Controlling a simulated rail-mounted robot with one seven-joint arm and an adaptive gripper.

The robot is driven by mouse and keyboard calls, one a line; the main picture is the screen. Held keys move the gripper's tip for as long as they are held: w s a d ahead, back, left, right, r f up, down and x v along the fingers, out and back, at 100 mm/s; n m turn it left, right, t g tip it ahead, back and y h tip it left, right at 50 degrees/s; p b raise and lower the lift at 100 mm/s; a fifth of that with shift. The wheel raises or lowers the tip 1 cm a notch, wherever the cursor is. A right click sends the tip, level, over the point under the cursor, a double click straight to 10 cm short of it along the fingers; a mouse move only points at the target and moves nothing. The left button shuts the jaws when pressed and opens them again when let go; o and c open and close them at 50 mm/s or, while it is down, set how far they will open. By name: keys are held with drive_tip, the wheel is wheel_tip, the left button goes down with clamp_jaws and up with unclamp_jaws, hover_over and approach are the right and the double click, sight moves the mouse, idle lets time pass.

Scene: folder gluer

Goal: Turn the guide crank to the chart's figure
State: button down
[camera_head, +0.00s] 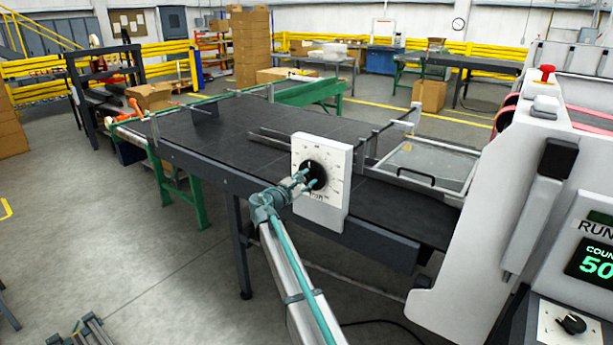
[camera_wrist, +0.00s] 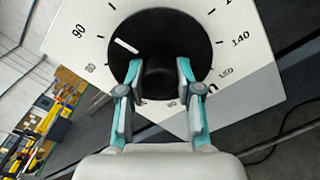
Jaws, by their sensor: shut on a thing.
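The guide crank is a round black dial (camera_head: 316,174) on a white scale plate (camera_head: 338,160) at the near side of the dark conveyor table. In the wrist view the black dial (camera_wrist: 160,28) fills the top middle, and its white pointer line aims near the 90 mark on the scale plate (camera_wrist: 62,35). 140 and 150 show on the right. My gripper (camera_head: 305,181) reaches up from below and is shut on the dial's central knob (camera_wrist: 160,75), with one teal finger on each side. A chart's figure cannot be read in these views.
A clear tray (camera_head: 420,165) with a black handle lies behind the plate. The floor at left is mostly open.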

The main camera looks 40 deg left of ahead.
drive_tip(key=n+p, duration=0.3)
drive_tip(key=n, duration=0.1)
drive_tip(key=shift+r+n, duration=0.15)
drive_tip(key=shift+n, duration=0.25)
drive_tip(key=n+p, duration=0.3)
drive_tip(key=shift+n, duration=0.3)
drive_tip(key=n+p, duration=0.3)
drive_tip(key=n, duration=0.1)
drive_tip(key=shift+p, duration=0.3)
drive_tip(key=shift+n+p, duration=1.1)
drive_tip(key=shift+n, duration=0.5)
drive_tip(key=shift+d+f, duration=0.1)
drive_tip(key=shift+f, duration=0.1)
drive_tip(key=c, duration=0.8)
unclamp_jaws()
drive_tip(key=shift+o, duration=0.2)
